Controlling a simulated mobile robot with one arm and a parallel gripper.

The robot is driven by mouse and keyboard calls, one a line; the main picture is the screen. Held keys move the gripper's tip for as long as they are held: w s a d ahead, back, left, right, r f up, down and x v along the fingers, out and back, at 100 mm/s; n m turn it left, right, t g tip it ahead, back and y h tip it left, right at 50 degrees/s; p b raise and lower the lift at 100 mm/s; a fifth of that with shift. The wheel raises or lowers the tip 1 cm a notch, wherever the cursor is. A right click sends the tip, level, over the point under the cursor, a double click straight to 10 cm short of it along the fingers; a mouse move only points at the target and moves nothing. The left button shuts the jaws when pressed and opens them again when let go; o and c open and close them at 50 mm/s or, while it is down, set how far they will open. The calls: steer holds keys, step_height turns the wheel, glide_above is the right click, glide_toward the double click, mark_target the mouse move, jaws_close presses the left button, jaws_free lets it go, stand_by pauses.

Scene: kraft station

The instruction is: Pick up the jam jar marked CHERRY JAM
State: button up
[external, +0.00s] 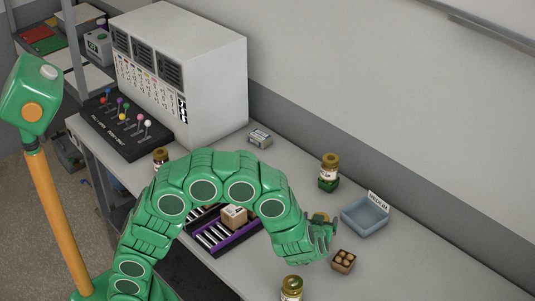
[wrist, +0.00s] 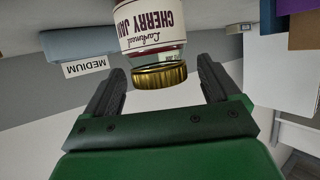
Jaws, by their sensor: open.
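The jam jar marked CHERRY JAM (wrist: 150,33) shows upside down in the wrist view, with a white label and gold lid (wrist: 159,77). My gripper (wrist: 158,68) is open, with one finger on each side of the lid and a visible gap to each. The jar's far end is cut off by the picture's top edge. In the external view my gripper (external: 326,234) is low over the right part of the bench. A small yellowish thing (external: 320,217) shows right behind it, mostly hidden; I cannot tell whether it is this jar.
A blue-grey tray (external: 365,217) marked MEDIUM stands right of my gripper, with a small brown box (external: 343,261) nearer. Other gold-lidded jars stand behind (external: 329,172), in front (external: 291,288) and far left (external: 160,159). A roller rack (external: 215,236) with a carton lies under my arm.

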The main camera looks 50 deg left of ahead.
steer(key=shift+w+a+f, duration=0.2)
steer(key=shift+w+a, duration=0.1)
steer(key=shift+w, duration=0.15)
steer(key=c, duration=1.3)
